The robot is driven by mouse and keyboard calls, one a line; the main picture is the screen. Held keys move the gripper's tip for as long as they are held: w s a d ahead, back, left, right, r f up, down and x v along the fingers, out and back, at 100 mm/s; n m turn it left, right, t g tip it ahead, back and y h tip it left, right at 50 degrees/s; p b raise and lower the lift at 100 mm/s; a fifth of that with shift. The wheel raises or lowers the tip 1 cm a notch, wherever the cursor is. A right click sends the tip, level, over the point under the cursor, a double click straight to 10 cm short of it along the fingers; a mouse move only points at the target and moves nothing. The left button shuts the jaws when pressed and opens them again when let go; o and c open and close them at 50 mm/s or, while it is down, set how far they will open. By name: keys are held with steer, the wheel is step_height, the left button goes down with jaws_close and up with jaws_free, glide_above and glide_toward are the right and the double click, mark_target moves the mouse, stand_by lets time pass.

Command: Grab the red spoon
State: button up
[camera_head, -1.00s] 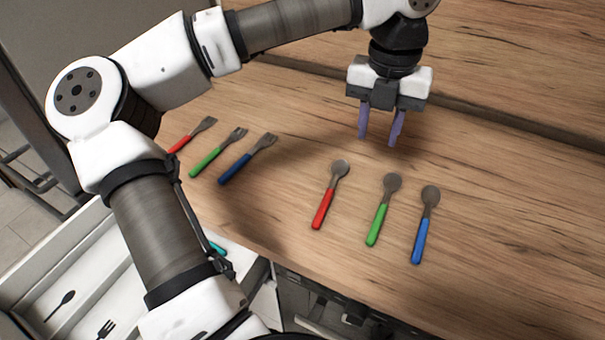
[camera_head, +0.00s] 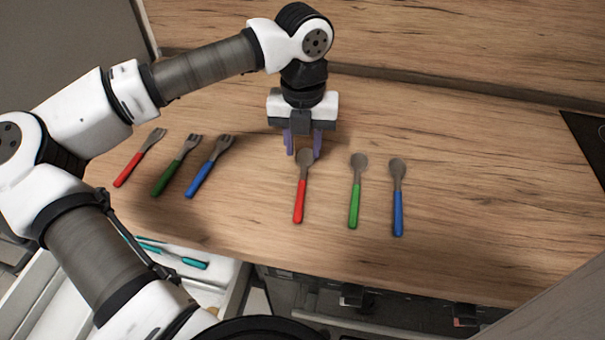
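The red spoon (camera_head: 299,199) lies on the wooden counter, its grey bowl pointing to the back and its red handle to the front. My gripper (camera_head: 303,153) is open, fingers pointing down, around or just behind the spoon's bowl. The bowl shows in front of the purple fingers, with one finger to each side of it in the picture. I cannot tell the height of the fingertips above the counter. Nothing is held.
A green spoon (camera_head: 354,203) and a blue spoon (camera_head: 398,210) lie to the right. Red (camera_head: 128,168), green (camera_head: 168,176) and blue (camera_head: 203,177) forks lie to the left. An open drawer (camera_head: 226,272) with cutlery is below the counter. The right of the counter (camera_head: 480,190) is clear.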

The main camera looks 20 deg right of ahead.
mark_target(303, 173)
steer(key=shift+s+f+p, duration=0.2)
steer(key=shift+f+p, duration=0.8)
steer(key=shift+f, duration=1.85)
jaws_close()
